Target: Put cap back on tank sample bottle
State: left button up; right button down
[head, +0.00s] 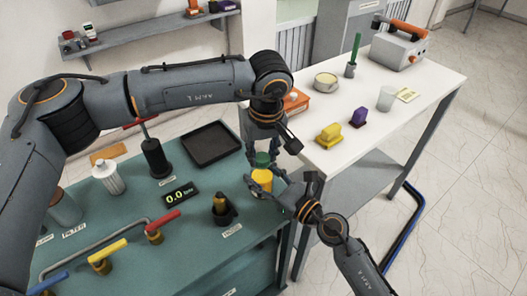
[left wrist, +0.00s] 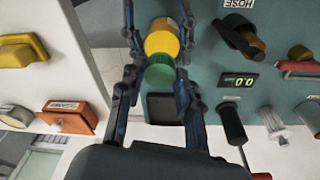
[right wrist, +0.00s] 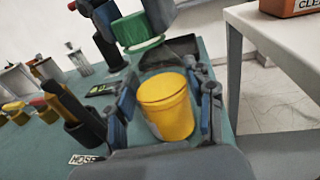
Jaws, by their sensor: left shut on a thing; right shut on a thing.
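The yellow sample bottle (head: 261,181) is at the right edge of the green bench in the head view. My right gripper (head: 268,187) is shut on it. In the right wrist view the bottle (right wrist: 167,108) stands between the fingers, slightly tilted in the picture. The green cap (head: 262,159) is just above the bottle, and my left gripper (head: 262,153) is shut on it. The right wrist view shows the cap (right wrist: 138,33) above the bottle with a visible gap. In the left wrist view the cap (left wrist: 160,70) overlaps the bottle's near end (left wrist: 161,38).
A black tray (head: 212,144), a pressure display (head: 181,194) and a hose nozzle (head: 223,209) are on the green bench.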

pick_arm(q)
jog(key=m, duration=0.5)
jog(key=shift+a+h, duration=0.1)
jog(key=shift+h, duration=0.3)
jog(key=o, duration=0.7)
jog(key=shift+r, duration=2.25)
jog(key=shift+c, duration=0.5)
